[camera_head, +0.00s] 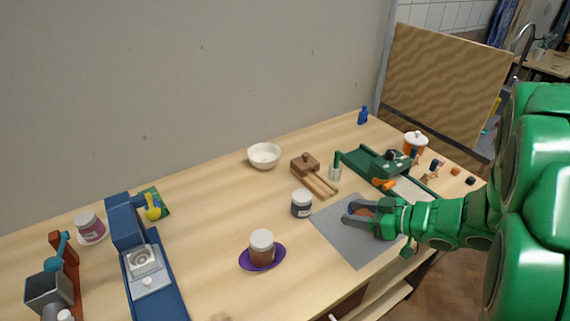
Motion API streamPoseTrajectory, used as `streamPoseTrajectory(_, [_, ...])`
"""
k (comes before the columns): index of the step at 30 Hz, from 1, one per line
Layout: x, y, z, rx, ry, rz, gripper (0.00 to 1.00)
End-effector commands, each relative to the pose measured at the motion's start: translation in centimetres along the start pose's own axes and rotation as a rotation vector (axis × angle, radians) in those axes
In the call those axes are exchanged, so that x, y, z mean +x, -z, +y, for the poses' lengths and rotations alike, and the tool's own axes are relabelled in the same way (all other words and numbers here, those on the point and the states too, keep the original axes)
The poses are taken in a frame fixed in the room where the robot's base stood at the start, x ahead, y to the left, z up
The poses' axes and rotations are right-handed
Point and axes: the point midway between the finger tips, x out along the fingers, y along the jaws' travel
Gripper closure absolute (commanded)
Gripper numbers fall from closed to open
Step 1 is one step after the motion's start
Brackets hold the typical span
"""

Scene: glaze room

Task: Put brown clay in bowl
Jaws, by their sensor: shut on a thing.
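My gripper (362,216) is green with dark grey fingers and reaches in from the right, low over the grey mat (347,249). It is shut on a reddish-brown lump, the brown clay (361,211), which shows only in part between the fingers. I cannot tell whether the clay touches the mat. The white bowl (264,156) stands upright near the back of the table, up and left of my gripper. Its inside looks empty.
A brown jar (262,249) sits on a purple saucer (246,262). A wooden tool (307,167) and a green device (372,166) lie behind the mat. Blue equipment (142,263) stands left. Clear tabletop lies left of the bowl.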

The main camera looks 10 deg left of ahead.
Motion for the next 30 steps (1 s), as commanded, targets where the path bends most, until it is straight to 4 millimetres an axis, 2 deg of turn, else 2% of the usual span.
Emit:
streamPoseTrajectory(5, [2.8, 1.7, 1.7, -0.010, 0.008, 0.001, 0.81])
streamPoseTrajectory(15, [9.3, 6.8, 4.6, -0.011, 0.005, 0.002, 0.81])
streamPoseTrajectory(22, [13.8, 10.9, 5.4, -0.009, -0.004, 0.001, 0.81])
streamPoseTrajectory(30, [19.0, 16.2, 5.1, -0.007, -0.015, 0.001, 0.81])
